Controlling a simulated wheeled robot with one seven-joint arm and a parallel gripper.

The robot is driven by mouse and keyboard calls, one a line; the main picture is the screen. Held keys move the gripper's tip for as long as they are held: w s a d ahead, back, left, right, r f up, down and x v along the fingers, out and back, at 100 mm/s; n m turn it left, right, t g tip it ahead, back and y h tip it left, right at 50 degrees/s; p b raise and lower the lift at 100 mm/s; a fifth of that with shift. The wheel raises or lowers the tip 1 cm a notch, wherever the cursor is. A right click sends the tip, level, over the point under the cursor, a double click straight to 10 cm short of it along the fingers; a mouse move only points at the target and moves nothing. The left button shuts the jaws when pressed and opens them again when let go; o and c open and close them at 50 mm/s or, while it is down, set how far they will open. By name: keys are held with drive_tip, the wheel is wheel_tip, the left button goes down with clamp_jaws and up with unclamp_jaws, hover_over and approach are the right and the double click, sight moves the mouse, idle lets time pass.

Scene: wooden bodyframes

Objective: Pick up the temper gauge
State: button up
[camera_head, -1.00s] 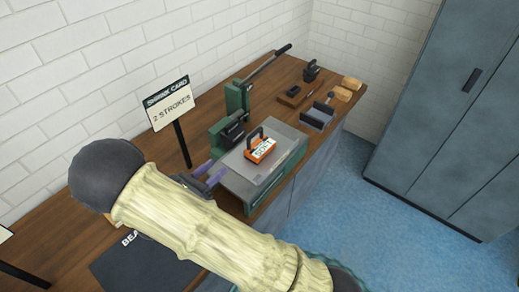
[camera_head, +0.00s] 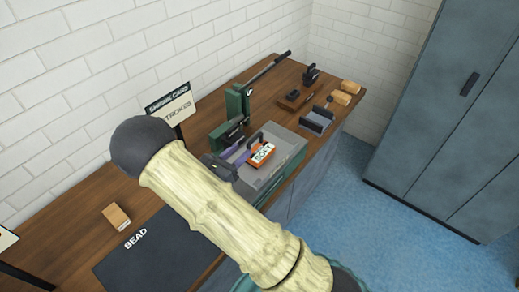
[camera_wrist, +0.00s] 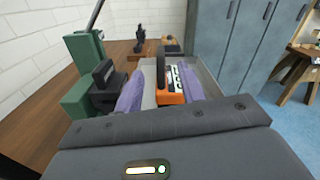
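The temper gauge appears to be the orange block with a black handle and a white lettered face (camera_head: 263,154). In the wrist view the gauge (camera_wrist: 170,98) shows ahead, between my two purple fingers. My gripper (camera_head: 235,160) is open and low over the plate's near left side, close to the gauge. It also shows in the wrist view (camera_wrist: 162,80), with a gap between the fingers. I cannot tell whether a finger touches the gauge. My arm hides part of the plate's near side.
The green lever press (camera_head: 236,105) stands behind the gauge. A sign on a post (camera_head: 170,100) is to the left. A dark mat marked BEAD (camera_head: 150,250) and a wooden block (camera_head: 116,216) lie nearer. Small tools and tan blocks (camera_head: 345,92) sit at the far end.

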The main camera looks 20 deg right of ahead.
sight(248, 144)
drive_tip(key=shift+x, duration=0.95)
drive_tip(key=shift+d, duration=0.1)
drive_tip(key=shift+w+d+p, duration=0.15)
drive_tip(key=shift+d+p, duration=0.1)
drive_tip(key=shift+p, duration=0.05)
drive_tip(key=p+x, duration=0.1)
drive_tip(key=x, duration=0.3)
drive_tip(key=shift+w+d, duration=0.15)
clamp_jaws()
